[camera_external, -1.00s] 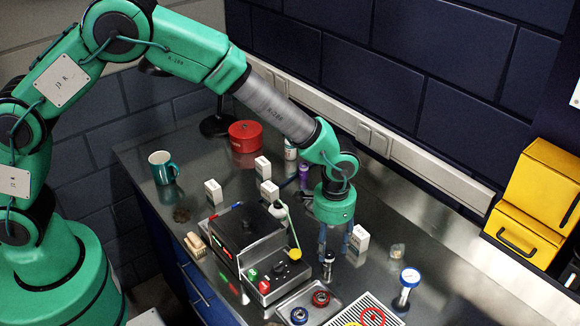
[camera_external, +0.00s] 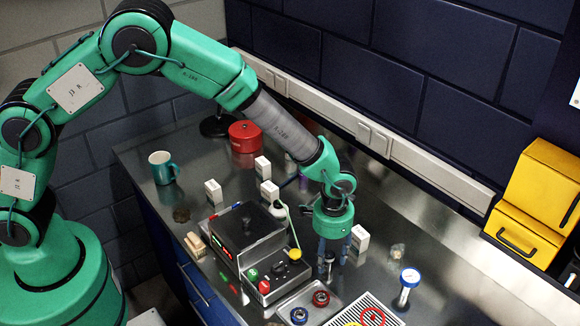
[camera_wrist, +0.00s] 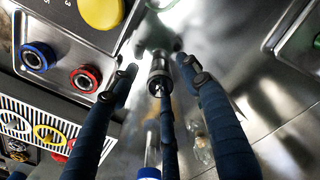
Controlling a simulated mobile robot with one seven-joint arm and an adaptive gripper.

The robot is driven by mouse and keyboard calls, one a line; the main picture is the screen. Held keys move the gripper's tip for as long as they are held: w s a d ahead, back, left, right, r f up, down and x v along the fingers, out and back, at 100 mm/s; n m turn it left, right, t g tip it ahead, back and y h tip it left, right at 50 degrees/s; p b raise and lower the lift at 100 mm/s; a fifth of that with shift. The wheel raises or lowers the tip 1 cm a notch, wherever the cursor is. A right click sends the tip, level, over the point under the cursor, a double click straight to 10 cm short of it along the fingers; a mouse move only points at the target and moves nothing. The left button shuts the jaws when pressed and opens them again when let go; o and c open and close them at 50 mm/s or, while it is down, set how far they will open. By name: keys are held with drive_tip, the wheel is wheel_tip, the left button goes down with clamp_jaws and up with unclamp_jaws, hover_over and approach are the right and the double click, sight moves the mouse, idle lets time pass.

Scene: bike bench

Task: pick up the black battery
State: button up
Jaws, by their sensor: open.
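A small upright dark and silver cylinder (camera_external: 329,258), likely the black battery, stands on the metal bench just right of the control box. In the wrist view the cylinder (camera_wrist: 159,74) is seen from above, between my fingers. My gripper (camera_external: 334,256) points down over it, fingers apart around it, and it also shows in the wrist view (camera_wrist: 158,82). The fingers partly hide the cylinder, and I cannot tell whether any finger touches it.
A control box (camera_external: 248,240) with buttons stands close on the left. A white box (camera_external: 360,238) stands close on the right. A tray (camera_external: 283,306) with red and blue rings lies in front, and a blue-topped tool (camera_external: 408,282) stands to the right.

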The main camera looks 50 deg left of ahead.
sight(329, 254)
clamp_jaws()
drive_tip(key=shift+r, duration=0.15)
idle(0.4)
wheel_tip(329, 254, up, 10)
drive_tip(key=shift+f, duration=0.1)
idle(0.4)
idle(0.5)
